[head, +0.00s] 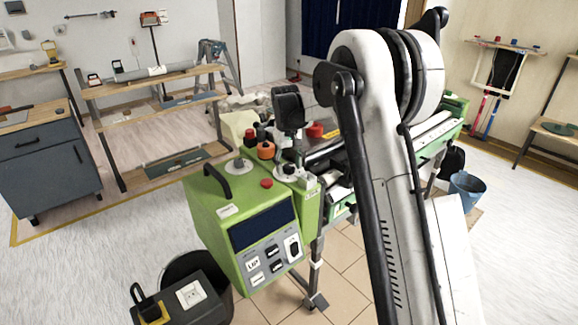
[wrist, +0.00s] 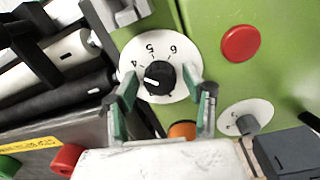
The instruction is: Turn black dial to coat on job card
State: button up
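The black dial (wrist: 160,78) sits on a white round plate with numbers; 4, 5 and 6 are readable. Its white mark points left, near or just below the 4. My gripper (wrist: 159,84) is open, with one green-padded finger on each side of the dial. Whether the pads touch the dial is unclear. In the head view the dial's white plate (head: 289,171) shows on top of the green paster machine (head: 236,232), below my gripper's dark body. No job card can be made out for certain.
A red button (wrist: 240,43), a small grey knob (wrist: 247,124) and an orange cap (wrist: 182,130) stand close to the dial. Black rollers (wrist: 62,95) lie left of it. A dark bucket (head: 180,268) and a blue bucket (head: 467,190) stand on the floor.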

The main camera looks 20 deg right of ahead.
aim_at(287, 167)
jog(key=shift+r, duration=0.1)
jog(key=r, duration=1.1)
jog(key=shift+s+a+r, duration=0.1)
jog(key=shift+a+r, duration=0.15)
jog(key=shift+r, duration=0.15)
jog(key=s+a+r+t, duration=0.1)
jog(key=s+r, duration=0.2)
jog(key=s, duration=0.4)
jog(key=s+a+r+m+t, duration=0.1)
jog(key=s+r, duration=0.2)
jog(key=s, duration=0.4)
jog(key=s+a+r+t, duration=0.1)
jog(key=s+r, duration=0.2)
jog(key=s, duration=0.4)
jog(key=s+f+t, duration=0.1)
jog(key=s+f, duration=0.2)
jog(key=s, duration=0.4)
jog(key=s+a+f+t, duration=0.1)
jog(key=s+f, duration=0.1)
jog(key=s, duration=0.5)
jog(key=s+f+m+t, duration=0.1)
jog(key=s+f+t, duration=0.1)
jog(key=s, duration=0.6)
jog(key=shift+a+f+y, duration=0.25)
jog(key=shift+f+y, duration=0.05)
jog(key=shift+f, duration=0.5)
